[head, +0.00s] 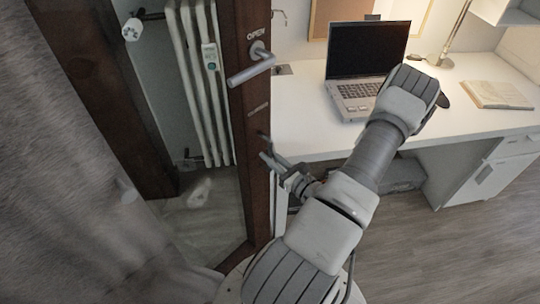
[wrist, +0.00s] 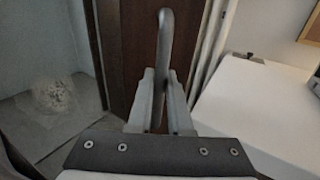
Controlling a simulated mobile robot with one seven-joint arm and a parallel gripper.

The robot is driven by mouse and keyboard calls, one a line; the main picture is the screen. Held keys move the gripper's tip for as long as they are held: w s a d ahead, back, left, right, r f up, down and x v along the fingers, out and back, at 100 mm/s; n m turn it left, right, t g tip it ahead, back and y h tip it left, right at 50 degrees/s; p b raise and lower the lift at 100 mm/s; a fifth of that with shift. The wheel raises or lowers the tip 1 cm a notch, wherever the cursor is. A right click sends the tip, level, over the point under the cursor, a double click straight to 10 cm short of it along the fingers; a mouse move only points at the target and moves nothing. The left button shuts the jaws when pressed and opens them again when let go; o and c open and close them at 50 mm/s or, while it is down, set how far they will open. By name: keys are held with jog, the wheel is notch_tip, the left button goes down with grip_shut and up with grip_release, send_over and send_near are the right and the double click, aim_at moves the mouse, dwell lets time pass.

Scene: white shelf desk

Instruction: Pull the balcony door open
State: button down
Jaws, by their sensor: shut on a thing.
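The balcony door's brown wooden stile (head: 245,120) stands upright left of the desk in the head view, and it fills the middle of the wrist view (wrist: 125,50). A grey lever handle (head: 250,75) under the word OPEN sticks out from it, with no gripper on it. My gripper (head: 268,158) is lower down, at the right edge of the stile. In the wrist view my gripper (wrist: 160,100) is shut on a grey curved handle (wrist: 166,30), whose rounded top rises above the fingers.
A white desk (head: 300,140) with a laptop (head: 365,60), an open book (head: 497,95) and a lamp stands close on the right. A radiator (head: 190,80) shows left of the stile. A grey curtain (head: 60,170) hangs at the left. Wooden floor (head: 410,250) is clear at lower right.

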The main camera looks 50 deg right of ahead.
jog(key=shift+s+a+r, duration=0.15)
jog(key=shift+a+r, duration=0.15)
jog(key=c, duration=1)
grip_release()
jog(key=shift+o, duration=0.8)
jog(key=shift+s+f, duration=0.1)
jog(key=shift+f, duration=0.05)
jog(key=shift+d, duration=0.1)
jog(key=s+a, duration=0.1)
jog(key=s, duration=1.6)
jog(key=shift+s+a, duration=0.2)
